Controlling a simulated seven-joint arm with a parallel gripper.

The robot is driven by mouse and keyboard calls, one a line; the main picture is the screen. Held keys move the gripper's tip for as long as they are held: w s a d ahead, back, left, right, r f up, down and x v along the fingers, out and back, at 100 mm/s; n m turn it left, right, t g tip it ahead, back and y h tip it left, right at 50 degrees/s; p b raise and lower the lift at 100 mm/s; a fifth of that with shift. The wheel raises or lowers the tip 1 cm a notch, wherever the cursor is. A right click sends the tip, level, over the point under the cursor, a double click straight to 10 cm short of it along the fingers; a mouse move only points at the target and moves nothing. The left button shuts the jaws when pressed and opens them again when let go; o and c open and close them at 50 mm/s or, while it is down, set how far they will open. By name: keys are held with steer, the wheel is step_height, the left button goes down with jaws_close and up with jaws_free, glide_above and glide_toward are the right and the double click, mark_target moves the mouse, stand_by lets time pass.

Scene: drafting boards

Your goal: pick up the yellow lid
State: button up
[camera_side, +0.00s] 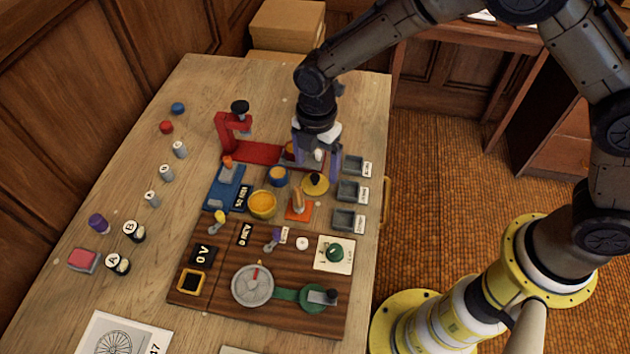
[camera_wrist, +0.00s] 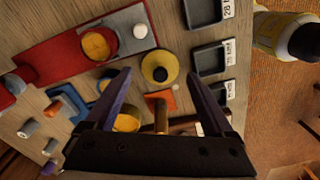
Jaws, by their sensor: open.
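My gripper (camera_side: 319,169) is open and empty, pointing down above the area just behind the lid. In the wrist view my gripper (camera_wrist: 156,77) shows both purple-grey fingers spread wide. A yellow cup (camera_side: 262,204) stands left of and nearer than the lid.
A red press-like stand (camera_side: 236,133) is behind left. Grey trays (camera_side: 349,191) line the right edge. An orange block with a wooden peg (camera_side: 298,207) stands in front of the lid. A wooden panel (camera_side: 214,286) with dials fills the front.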

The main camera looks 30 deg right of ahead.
mark_target(316, 175)
steer(key=shift+s+f, duration=0.1)
steer(key=shift+f, duration=1.7)
steer(key=c, duration=1.1)
